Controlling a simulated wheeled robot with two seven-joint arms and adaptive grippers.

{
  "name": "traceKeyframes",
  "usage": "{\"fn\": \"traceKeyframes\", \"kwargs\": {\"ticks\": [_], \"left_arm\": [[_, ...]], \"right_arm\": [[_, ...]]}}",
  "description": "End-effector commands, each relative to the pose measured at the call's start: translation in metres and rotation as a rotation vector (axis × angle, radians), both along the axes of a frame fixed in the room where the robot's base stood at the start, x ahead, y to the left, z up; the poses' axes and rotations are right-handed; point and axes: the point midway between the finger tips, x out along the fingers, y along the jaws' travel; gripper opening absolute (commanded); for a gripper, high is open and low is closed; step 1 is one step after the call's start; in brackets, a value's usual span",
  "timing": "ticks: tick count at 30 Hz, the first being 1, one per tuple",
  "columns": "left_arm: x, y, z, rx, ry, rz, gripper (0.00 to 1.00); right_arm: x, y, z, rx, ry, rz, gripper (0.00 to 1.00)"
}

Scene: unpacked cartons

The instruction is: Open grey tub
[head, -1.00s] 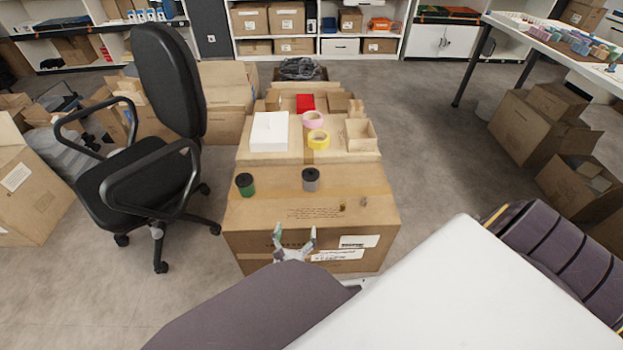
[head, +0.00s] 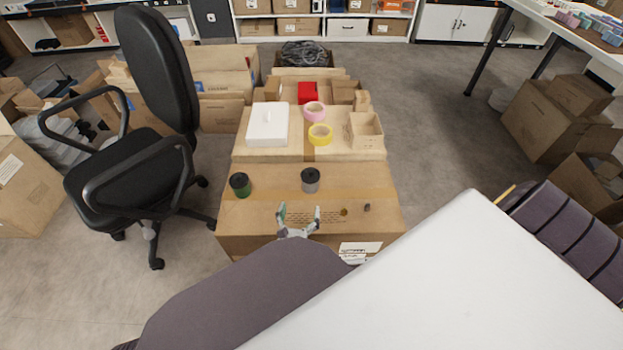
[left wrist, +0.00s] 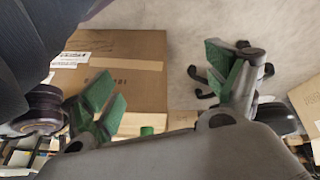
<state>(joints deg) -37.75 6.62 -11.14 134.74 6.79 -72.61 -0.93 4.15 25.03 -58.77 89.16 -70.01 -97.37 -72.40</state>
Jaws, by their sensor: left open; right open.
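The grey tub (head: 310,183) with a black lid stands upright on the front cardboard carton (head: 345,180), right of a green tub (head: 240,188) with a black lid. The grey tub cannot be made out in that view.
Behind the tubs are a white box (head: 267,126), yellow tape (head: 320,135), pink tape (head: 314,111), a red box (head: 308,92) and an open box (head: 366,133).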

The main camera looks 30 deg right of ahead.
Motion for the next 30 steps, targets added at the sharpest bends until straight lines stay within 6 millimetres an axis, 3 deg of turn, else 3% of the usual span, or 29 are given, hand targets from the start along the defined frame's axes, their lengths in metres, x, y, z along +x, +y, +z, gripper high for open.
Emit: {"fn": "traceKeyframes", "kwargs": {"ticks": [14,30], "left_arm": [[0.0,0.0,-0.002,-0.003,-0.002,0.001,0.88],[0.004,-0.011,-0.042,-0.062,-0.055,0.018,0.88]], "right_arm": [[0.003,-0.003,0.0,0.0,0.0,0.0,0.9],[0.049,-0.046,-0.002,-0.001,-0.001,0.0,0.9]]}}
